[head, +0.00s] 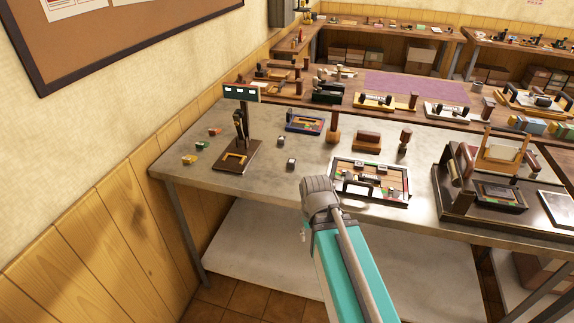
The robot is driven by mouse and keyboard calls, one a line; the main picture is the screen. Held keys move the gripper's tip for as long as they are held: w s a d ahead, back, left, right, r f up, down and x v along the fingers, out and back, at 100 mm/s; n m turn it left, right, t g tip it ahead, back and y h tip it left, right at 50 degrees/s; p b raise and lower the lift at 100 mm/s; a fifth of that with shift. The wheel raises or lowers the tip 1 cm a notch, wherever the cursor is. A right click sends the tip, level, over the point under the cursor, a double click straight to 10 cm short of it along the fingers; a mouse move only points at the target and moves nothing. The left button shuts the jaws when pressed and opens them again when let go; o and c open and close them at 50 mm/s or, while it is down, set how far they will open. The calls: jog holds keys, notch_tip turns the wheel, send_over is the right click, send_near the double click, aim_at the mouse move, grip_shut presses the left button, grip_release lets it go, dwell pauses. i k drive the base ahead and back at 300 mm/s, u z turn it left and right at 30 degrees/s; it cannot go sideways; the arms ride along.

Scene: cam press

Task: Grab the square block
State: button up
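Two small dark blocks with pale tops stand on the grey table, one farther back (281,141) and one nearer (291,163). They look roughly square, but are too small to tell for sure. Several small coloured pieces lie near the table's left end: a red-orange one (215,131), a green-and-yellow one (201,146) and an orange one (190,160). I cannot tell which piece is the square block. My teal arm with its grey joint reaches up from the bottom, in front of the table's near edge. My gripper's fingers do not show.
A dark press-like stand (240,140) with a small display stands left on the table (240,186). A white-framed tray (340,196) lies right of my arm's joint. A blue tray (305,123) and wooden stamps stand behind. A large dark device (450,205) fills the right.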

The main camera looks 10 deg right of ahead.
aim_at(292, 163)
jog(key=u, duration=0.1)
jog(key=k, duration=1.45)
jog(key=z, duration=0.8)
jog(key=i, duration=1)
